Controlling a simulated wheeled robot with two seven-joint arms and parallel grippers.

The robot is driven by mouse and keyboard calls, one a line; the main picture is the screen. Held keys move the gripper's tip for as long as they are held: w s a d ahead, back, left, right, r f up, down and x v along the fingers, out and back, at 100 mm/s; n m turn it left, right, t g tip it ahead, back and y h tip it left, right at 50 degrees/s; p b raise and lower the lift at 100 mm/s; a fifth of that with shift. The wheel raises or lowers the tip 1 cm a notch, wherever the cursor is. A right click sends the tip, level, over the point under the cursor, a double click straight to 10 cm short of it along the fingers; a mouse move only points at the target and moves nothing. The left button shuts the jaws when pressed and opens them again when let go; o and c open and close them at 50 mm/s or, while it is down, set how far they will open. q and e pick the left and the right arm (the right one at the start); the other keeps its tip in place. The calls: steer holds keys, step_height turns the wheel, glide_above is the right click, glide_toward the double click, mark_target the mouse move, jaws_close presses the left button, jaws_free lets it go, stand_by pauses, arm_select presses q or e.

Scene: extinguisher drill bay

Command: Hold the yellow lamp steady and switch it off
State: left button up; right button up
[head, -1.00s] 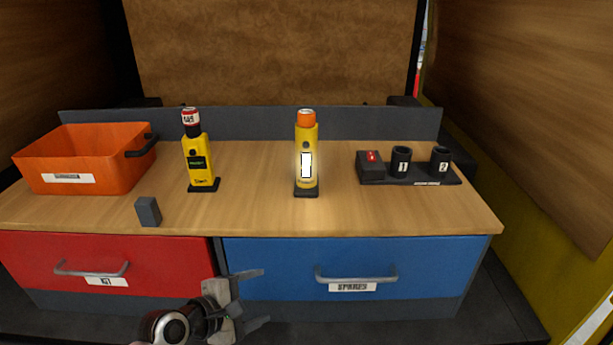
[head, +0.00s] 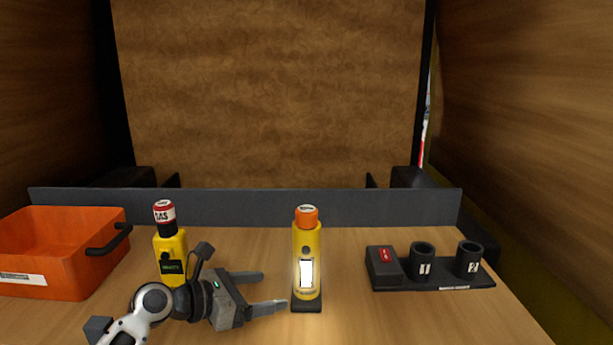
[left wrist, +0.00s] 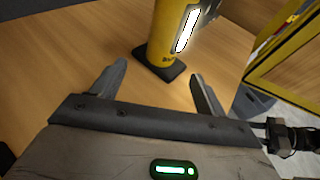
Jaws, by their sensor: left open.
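The yellow lamp (head: 306,244) stands upright on a dark base on the wooden bench, with an orange cap on top. Its white front panel is lit. In the left wrist view the lamp (left wrist: 166,38) stands just beyond the fingertips, its top out of the picture. My left gripper (head: 275,291) is open and empty, to the left of the lamp and pointing at it. In the left wrist view its two fingers (left wrist: 160,80) are spread apart, with the lamp's base ahead between them. My right gripper is not in view.
A yellow gas detector (head: 171,249) with a red-and-white top stands behind my left arm. An orange bin (head: 62,262) is at the left. A dark holder (head: 435,284) with a red-marked block and two numbered cups is at the right. Bench between lamp and holder is clear.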

mark_target(296, 286)
arm_select(q)
steer(key=b+x, duration=0.3)
steer(key=shift+s+d+f, duration=0.15)
steer(key=shift+s+f, duration=0.05)
steer(key=shift+f, duration=0.05)
steer(key=b+x, duration=0.2)
steer(key=shift+w+d+f, duration=0.15)
steer(key=shift+d, duration=0.05)
steer(key=shift+w+d+p, duration=0.5)
steer(key=shift+w+d, duration=0.05)
steer(key=shift+d, duration=0.3)
steer(key=shift+x, duration=0.9)
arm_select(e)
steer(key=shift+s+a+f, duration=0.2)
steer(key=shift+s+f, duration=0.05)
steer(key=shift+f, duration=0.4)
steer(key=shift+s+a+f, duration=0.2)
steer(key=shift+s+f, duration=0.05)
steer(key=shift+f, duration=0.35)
arm_select(q)
steer(key=shift+c, duration=0.3)
steer(key=c, duration=0.9)
steer(key=shift+c, duration=0.2)
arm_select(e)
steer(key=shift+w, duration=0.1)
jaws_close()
arm_select(q)
steer(key=shift+a+f, duration=0.1)
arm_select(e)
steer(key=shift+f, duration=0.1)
